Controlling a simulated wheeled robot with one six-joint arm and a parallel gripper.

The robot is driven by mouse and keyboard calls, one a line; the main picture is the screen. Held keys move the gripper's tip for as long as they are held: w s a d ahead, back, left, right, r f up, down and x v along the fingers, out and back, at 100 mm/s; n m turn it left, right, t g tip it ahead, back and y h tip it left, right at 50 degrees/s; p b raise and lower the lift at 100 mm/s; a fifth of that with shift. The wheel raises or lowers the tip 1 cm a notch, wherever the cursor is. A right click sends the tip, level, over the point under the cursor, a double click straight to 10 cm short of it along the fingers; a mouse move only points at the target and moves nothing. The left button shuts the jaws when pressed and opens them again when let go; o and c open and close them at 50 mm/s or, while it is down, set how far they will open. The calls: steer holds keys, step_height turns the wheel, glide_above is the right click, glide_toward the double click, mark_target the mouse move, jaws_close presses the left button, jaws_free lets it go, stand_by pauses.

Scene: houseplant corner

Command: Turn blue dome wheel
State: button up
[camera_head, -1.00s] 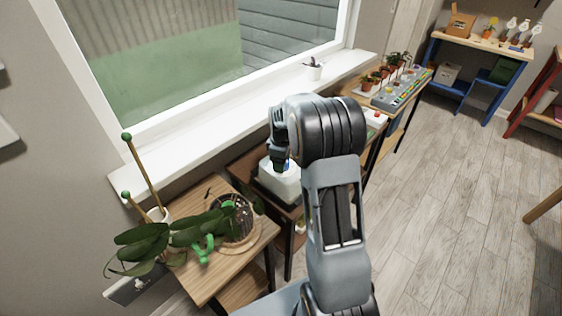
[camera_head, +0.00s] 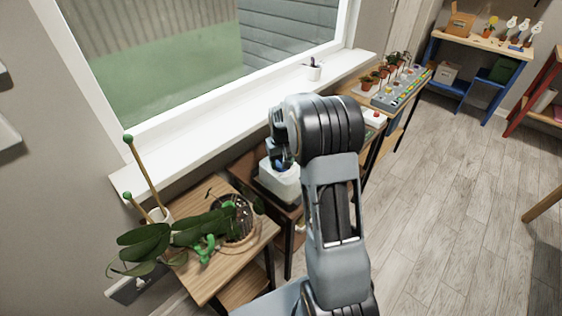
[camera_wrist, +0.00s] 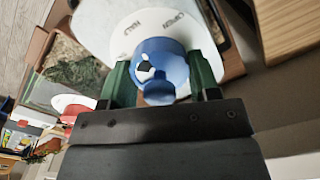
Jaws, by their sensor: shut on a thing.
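The blue dome wheel (camera_wrist: 170,65) fills the middle of the wrist view, with a black-and-white mark on its side. It sits on a round white disc (camera_wrist: 126,35) that carries small lettering. My gripper (camera_wrist: 162,84) has a green finger on each side of the blue wheel and is shut on it. In the head view the wheel's white housing (camera_head: 281,184) stands on a dark wood stand below the window sill. There my arm and wrist hide most of the wheel and the fingers.
A wooden table (camera_head: 215,278) with a leafy plant (camera_head: 143,243) and green-tipped stakes stands to the left. The white window sill (camera_head: 210,130) runs behind. A bench with potted plants and a coloured panel (camera_head: 403,90) lies beyond. The floor to the right is clear.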

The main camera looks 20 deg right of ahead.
steer(key=m, duration=0.3)
steer(key=shift+m, duration=2.1)
steer(key=o, duration=0.9)
steer(key=shift+o, duration=0.2)
steer(key=shift+r, duration=0.1)
step_height(320, 180, up, 14)
steer(key=shift+f+p, duration=0.2)
steer(key=shift+p, duration=0.15)
